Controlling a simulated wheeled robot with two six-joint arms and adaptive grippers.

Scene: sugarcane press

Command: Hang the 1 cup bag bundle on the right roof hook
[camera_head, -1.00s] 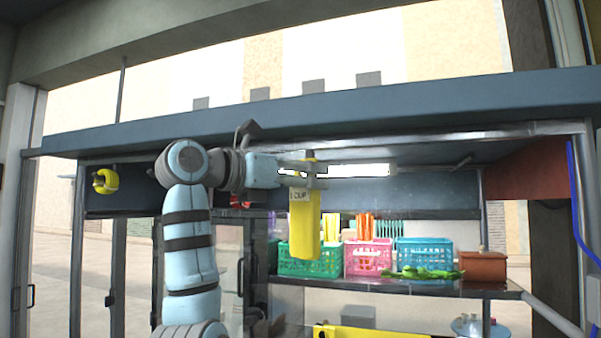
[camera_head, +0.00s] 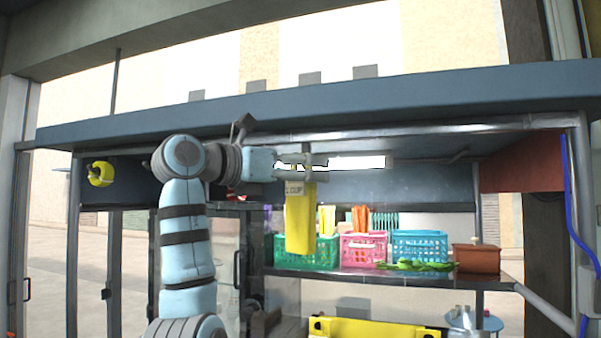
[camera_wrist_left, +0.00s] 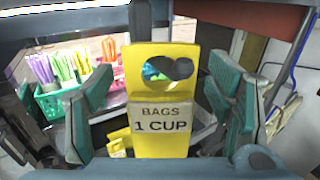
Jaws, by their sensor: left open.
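The yellow 1 cup bag bundle (camera_head: 299,222) hangs upright below the roof, in front of the shelf. In the left wrist view the bundle (camera_wrist_left: 160,138) faces me, with a "BAGS 1 CUP" label and a cut-out hole near its top. My left gripper (camera_head: 318,168) is at the bundle's upper part. In the left wrist view its fingers (camera_wrist_left: 160,88) are spread, one on each side of the bundle with gaps between. A dark post comes down behind the bundle's top. The right roof hook itself is not clear, so I cannot tell how the bundle hangs on it. My right gripper is out of view.
The blue-grey roof edge (camera_head: 400,100) runs just above my left arm. Behind the bundle, a green basket (camera_head: 325,258), a pink basket (camera_head: 362,250) and a blue basket (camera_head: 420,246) stand on the shelf. Another yellow item (camera_head: 101,174) hangs at the far left.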

